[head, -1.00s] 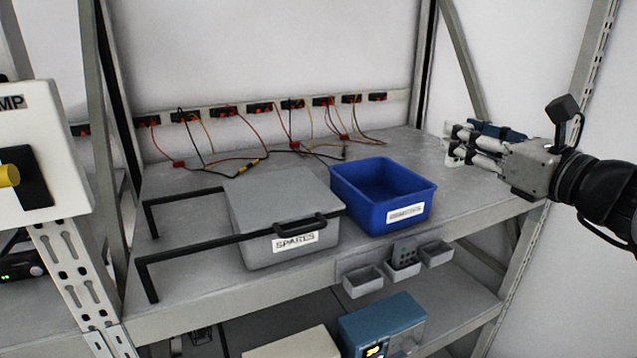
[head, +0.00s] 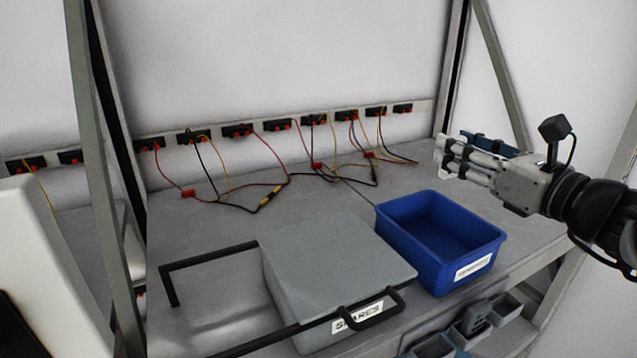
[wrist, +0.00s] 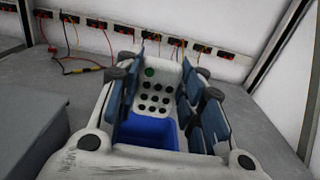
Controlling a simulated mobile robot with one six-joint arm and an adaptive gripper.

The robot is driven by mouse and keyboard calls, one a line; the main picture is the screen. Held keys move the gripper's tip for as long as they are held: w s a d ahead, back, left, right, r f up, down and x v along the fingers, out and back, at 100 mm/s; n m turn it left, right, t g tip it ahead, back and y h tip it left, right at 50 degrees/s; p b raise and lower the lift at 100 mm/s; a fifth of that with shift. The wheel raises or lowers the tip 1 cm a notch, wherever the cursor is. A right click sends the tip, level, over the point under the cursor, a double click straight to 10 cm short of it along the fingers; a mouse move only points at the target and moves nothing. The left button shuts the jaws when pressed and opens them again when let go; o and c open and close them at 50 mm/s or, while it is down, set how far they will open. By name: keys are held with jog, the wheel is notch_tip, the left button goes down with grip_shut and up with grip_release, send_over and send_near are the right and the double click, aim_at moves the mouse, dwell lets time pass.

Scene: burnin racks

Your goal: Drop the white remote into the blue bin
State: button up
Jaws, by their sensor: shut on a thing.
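The white remote (wrist: 157,85), with dark round buttons and one green button, is between the blue-padded fingers of my gripper (wrist: 165,100) in the wrist view. My gripper is shut on it. In the head view my gripper (head: 455,160) is at the right, raised above the shelf near the blue bin; the remote is hard to make out there. The blue bin (head: 483,245) stands on the shelf with an open top, an empty-looking inside and a white label on its front. In the wrist view the blue bin (wrist: 150,133) shows below the remote, partly hidden by my gripper.
A grey lidded box (head: 335,265) labelled SPARES, with a black handle, stands left of the bin. Black rails (head: 215,258) are beside it. Cables (head: 270,195) hang from a back-wall socket strip onto the shelf. Small grey trays (head: 505,308) are below the front edge. Rack posts flank the shelf.

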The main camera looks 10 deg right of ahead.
jog(key=f+b, duration=0.1)
jog(key=f, duration=0.1)
jog(key=s+f+b, duration=0.1)
jog(key=b, duration=0.1)
jog(key=d+f+b, duration=0.1)
jog(key=f+b, duration=0.1)
jog(key=shift+s+f, duration=0.2)
jog(key=shift+f, duration=0.15)
jog(key=o, duration=1.1)
jog(key=shift+a, duration=0.1)
jog(key=v, duration=1.2)
